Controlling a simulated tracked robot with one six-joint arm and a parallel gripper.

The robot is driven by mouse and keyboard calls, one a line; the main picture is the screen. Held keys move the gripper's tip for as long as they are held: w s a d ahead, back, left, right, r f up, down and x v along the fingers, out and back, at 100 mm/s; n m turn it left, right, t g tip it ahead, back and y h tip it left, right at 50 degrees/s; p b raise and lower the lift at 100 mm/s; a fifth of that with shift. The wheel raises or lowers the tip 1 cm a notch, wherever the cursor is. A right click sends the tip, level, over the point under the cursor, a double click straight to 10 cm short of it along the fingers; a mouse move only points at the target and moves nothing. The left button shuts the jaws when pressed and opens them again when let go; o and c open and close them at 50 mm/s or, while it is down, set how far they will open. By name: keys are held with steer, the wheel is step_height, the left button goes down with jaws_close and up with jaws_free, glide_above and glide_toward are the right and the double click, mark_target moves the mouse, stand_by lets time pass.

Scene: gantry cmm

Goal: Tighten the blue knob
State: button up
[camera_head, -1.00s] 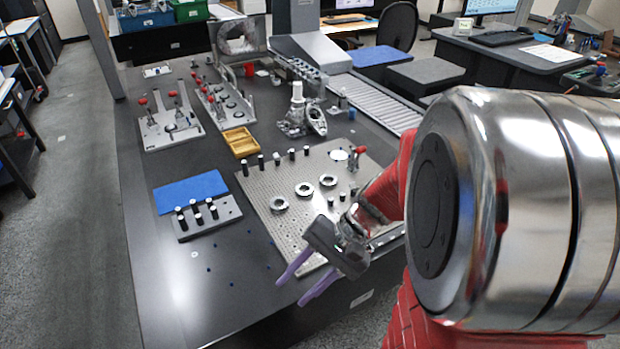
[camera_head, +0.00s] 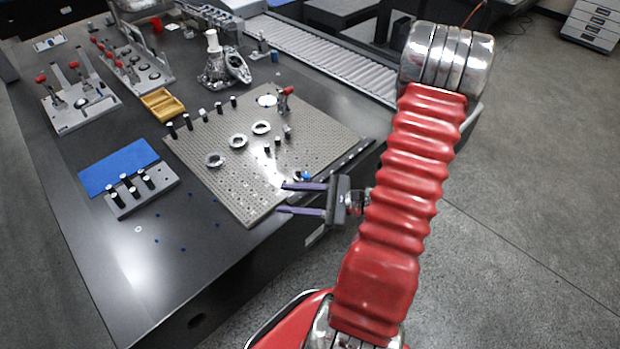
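A small blue knob (camera_head: 306,175) shows at the right front edge of the perforated grey fixture plate (camera_head: 240,205). It sits just behind the upper finger of my gripper (camera_head: 281,197) in the picture, and its lower part is partly hidden. My gripper has two purple fingers spread apart with nothing between them. The fingers point left, over the front right edge of the plate. I cannot tell how far above the plate they are, or whether a finger touches the knob.
Ring-shaped parts (camera_head: 238,141) and black-topped posts stand on the plate. A red-handled clamp (camera_head: 286,98) stands at its back right. A yellow tray (camera_head: 162,104), a blue mat (camera_head: 118,166) and a block with several pegs (camera_head: 140,190) lie left. The table's front left is mostly clear.

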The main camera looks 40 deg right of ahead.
mark_target(309, 177)
steer(key=s+d+f+m+t+h, duration=0.4)
steer(key=s+d+f+m+h, duration=0.2)
steer(key=d+f+m+h, duration=0.3)
steer(key=d+m+h, duration=0.1)
steer(key=d+m, duration=0.1)
steer(key=d, duration=0.2)
steer(key=shift+s+f+t+h, duration=0.2)
steer(key=shift+f+t+h, duration=0.1)
steer(key=shift+f+t, duration=0.1)
steer(key=shift+w+r, duration=0.1)
steer(key=shift+w, duration=0.05)
steer(key=shift+w+d, duration=0.2)
steer(key=shift+w, duration=3.2)
steer(key=shift+w+d, duration=0.15)
steer(key=shift+w, duration=3.25)
steer(key=shift+c, duration=0.4)
jaws_close()
